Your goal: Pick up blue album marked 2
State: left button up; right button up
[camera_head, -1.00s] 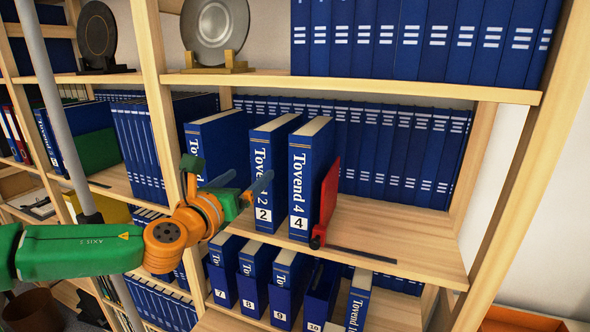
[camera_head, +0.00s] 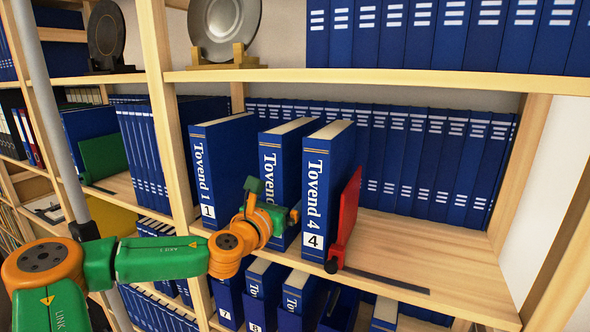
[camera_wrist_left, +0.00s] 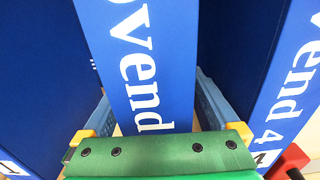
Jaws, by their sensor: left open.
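The blue album (camera_head: 281,165) stands upright on the middle shelf between Tovend 1 (camera_head: 222,165) and Tovend 4 (camera_head: 325,185). Its number label is hidden behind my left gripper (camera_head: 283,213) in the head view. In the left wrist view, the album's spine (camera_wrist_left: 145,60) lies between the two fingers of my open left gripper (camera_wrist_left: 157,100), one finger at each side. Whether the fingers touch the album I cannot tell. My right gripper is not in view.
A red bookend (camera_head: 346,215) stands against the right side of Tovend 4. A wooden upright (camera_head: 172,120) is left of Tovend 1. More blue albums (camera_head: 400,160) line the back. The shelf right of the bookend is clear in front.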

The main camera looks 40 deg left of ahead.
pick_arm(q)
jog(key=shift+w+a+f, duration=0.1)
jog(key=shift+w+a, duration=0.25)
jog(key=shift+w, duration=0.15)
jog(key=shift+s+d, duration=0.1)
jog(key=shift+c, duration=0.2)
grip_shut()
